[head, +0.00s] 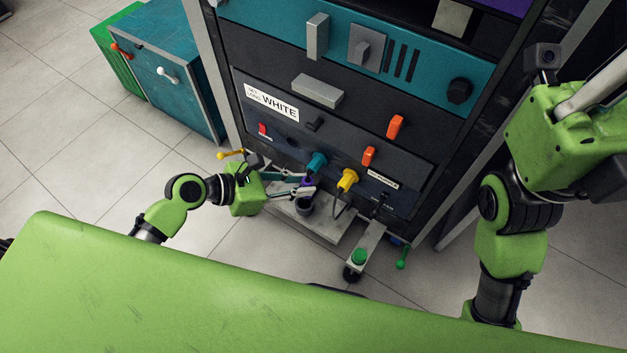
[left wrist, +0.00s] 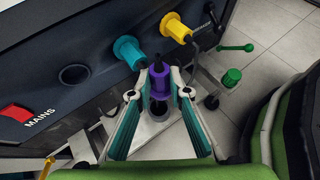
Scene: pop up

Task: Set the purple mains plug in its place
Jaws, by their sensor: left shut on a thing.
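The purple mains plug (head: 306,182) is between the fingers of my left gripper (head: 303,190), low in front of the rack. In the left wrist view the purple plug (left wrist: 160,82) is gripped between the fingertips, its dark cable end toward the rack's teal and yellow plugs. A dark round cup (head: 304,206) on a grey ledge lies just below the plug; I cannot tell whether they touch. The empty round MAINS socket (left wrist: 74,75) is on the panel to the left of the plug, by the red switch (left wrist: 16,113).
A teal plug (head: 317,162) and a yellow plug (head: 348,179) sit in the panel close by. A yellow lever (head: 231,154) sticks out at left. A green knob (head: 359,257) and green lever (head: 402,257) are at lower right. A teal cabinet (head: 165,70) stands at left.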

